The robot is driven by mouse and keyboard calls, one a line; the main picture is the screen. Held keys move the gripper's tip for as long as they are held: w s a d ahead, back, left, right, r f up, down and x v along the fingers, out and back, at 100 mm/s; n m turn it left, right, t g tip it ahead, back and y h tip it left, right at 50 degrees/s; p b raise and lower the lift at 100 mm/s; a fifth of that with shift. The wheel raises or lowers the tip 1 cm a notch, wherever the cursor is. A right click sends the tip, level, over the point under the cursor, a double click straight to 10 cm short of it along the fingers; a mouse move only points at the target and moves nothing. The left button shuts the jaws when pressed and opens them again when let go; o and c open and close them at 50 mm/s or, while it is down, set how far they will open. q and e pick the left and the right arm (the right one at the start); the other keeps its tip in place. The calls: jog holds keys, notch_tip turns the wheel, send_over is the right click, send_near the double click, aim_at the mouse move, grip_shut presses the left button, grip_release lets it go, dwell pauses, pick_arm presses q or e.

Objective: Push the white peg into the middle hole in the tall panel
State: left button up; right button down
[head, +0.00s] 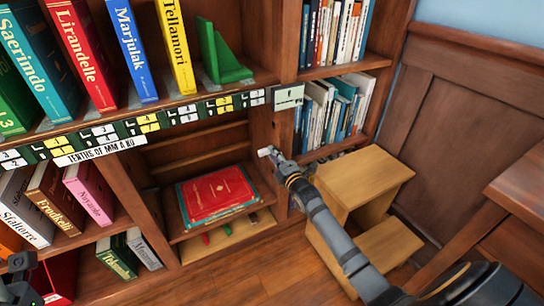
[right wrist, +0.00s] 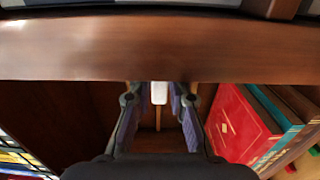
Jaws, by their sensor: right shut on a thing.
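My right gripper (head: 272,156) reaches in from the lower right to the bookcase bay and is shut on the white peg (head: 265,151). In the right wrist view the white peg (right wrist: 158,93) stands between the two fingers (right wrist: 158,101), under a wooden shelf edge. The tall panel appears to be the wooden upright (head: 282,192) beside the gripper. I cannot make out its holes, and I cannot tell whether the peg touches it. A dark part of my left arm shows at the lower left edge of the head view; its fingers cannot be made out.
A red book (head: 215,193) lies flat in the lower bay, left of the gripper. A wooden step stool (head: 365,180) stands right of it, close to my right arm. A shelf with a label strip (head: 150,124) runs above. Some floor is clear in front.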

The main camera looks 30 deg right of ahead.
jog(key=c, duration=1.2)
grip_release()
jog(key=s, duration=1.2)
